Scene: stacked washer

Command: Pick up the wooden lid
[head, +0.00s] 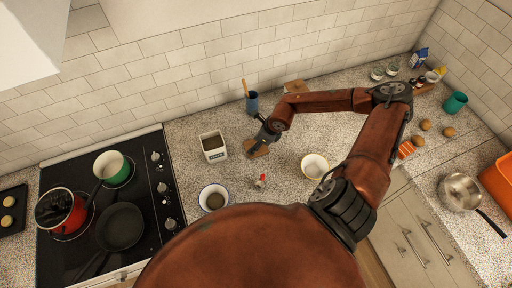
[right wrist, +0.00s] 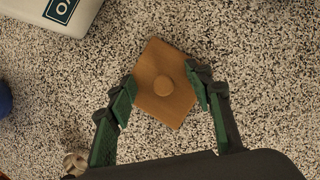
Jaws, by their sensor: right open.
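The wooden lid (right wrist: 152,103) is a flat brown square with a round knob (right wrist: 163,86) at its middle. It lies on the speckled counter, turned at an angle. In the right wrist view my right gripper (right wrist: 165,92) is open, with one green-padded finger on each side of the lid. I cannot tell whether the fingers touch its edges. In the head view my right gripper (head: 262,143) reaches down over the lid (head: 259,151) and partly hides it. My left gripper is not in view.
An open white canister (head: 213,146) stands just left of the lid. A blue utensil cup (head: 252,103) is behind it. A blue-rimmed bowl (head: 213,198) and a small red-and-white item (head: 261,181) are in front. A white bowl (head: 314,166) is right; the stove (head: 140,224) is left.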

